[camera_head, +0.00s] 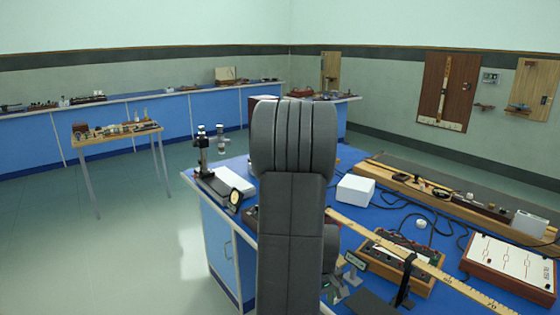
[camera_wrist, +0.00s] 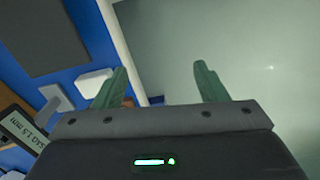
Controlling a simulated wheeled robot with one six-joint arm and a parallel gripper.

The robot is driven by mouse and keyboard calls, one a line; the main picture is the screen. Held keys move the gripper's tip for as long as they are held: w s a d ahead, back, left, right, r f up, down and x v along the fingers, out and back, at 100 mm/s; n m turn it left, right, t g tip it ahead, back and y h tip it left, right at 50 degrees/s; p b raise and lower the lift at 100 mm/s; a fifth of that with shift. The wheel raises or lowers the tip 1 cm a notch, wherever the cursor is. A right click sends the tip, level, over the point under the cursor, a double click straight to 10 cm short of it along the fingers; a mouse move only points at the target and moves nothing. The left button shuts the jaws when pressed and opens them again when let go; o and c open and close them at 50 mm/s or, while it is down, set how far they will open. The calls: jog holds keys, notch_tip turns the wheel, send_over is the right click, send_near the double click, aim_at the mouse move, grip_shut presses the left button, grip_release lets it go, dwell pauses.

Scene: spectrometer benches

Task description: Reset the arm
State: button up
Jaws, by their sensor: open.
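My gripper (camera_wrist: 158,88) shows in the wrist view with its two green fingers spread wide apart. It is open and nothing is between the fingers. Pale floor and the edge of the blue bench lie beyond it. In the head view my dark grey arm stands upright in the middle of the picture and covers part of the blue bench (camera_head: 387,205). My gripper cannot be made out clearly in that view.
On the bench are a white box (camera_head: 355,189), a microscope-like stand (camera_head: 202,152), a long wooden ruler (camera_head: 440,273), a white-topped panel (camera_head: 512,266) and loose black cables. A small wooden table (camera_head: 113,133) stands at the left. Open floor (camera_head: 130,240) lies at the lower left.

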jog(key=shift+m, duration=0.6)
jog(key=shift+w+a+f, duration=0.2)
jog(key=shift+a+f, duration=0.2)
jog(key=shift+f, duration=0.5)
jog(key=shift+w+a+f, duration=0.2)
jog(key=shift+a+f, duration=0.15)
jog(key=shift+f, duration=0.55)
jog(key=shift+w+a+f, duration=0.2)
jog(key=shift+a+f, duration=0.2)
jog(key=shift+f, duration=0.5)
jog(key=shift+r, duration=0.1)
